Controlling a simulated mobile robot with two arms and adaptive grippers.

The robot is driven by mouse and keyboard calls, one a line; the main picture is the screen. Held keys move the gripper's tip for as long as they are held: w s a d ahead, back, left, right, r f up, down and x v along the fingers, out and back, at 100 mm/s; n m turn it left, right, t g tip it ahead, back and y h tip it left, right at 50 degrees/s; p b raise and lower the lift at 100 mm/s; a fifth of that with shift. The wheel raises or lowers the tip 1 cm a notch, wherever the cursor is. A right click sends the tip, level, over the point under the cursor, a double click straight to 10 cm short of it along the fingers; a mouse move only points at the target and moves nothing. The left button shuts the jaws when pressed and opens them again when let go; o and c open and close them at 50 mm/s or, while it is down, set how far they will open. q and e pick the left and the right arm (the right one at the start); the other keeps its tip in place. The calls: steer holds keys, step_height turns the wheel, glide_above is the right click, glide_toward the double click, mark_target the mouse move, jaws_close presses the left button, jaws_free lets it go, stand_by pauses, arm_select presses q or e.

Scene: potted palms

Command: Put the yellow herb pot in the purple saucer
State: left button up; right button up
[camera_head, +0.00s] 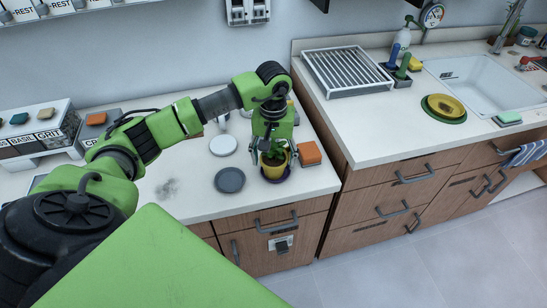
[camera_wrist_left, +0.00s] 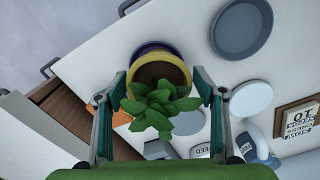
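The yellow herb pot (camera_head: 273,169), with a leafy green plant, stands upright on the purple saucer (camera_head: 288,176) near the counter's front edge. In the left wrist view the yellow pot (camera_wrist_left: 174,68) shows dark soil, and a purple rim (camera_wrist_left: 155,44) curves beyond it. My left gripper (camera_head: 275,150) is right above the pot, pointing down. In the left wrist view its fingers (camera_wrist_left: 160,85) are spread on both sides of the plant, with a visible gap to the pot on each side. Leaves hide part of the pot. My right gripper is not in view.
A grey saucer (camera_head: 229,180) and a white saucer (camera_head: 223,145) lie left of the pot. An orange block (camera_head: 309,153) sits close on its right. A higher counter (camera_head: 375,140) with a drying rack (camera_head: 345,72) and sink (camera_head: 485,82) rises to the right.

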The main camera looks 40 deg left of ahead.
mark_target(274, 157)
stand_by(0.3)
arm_select(q)
steer(key=shift+r, duration=0.2)
step_height(274, 157, up, 12)
steer(key=b, duration=0.2)
steer(key=shift+d+f, duration=0.1)
steer(key=shift+f, duration=0.05)
stand_by(1.1)
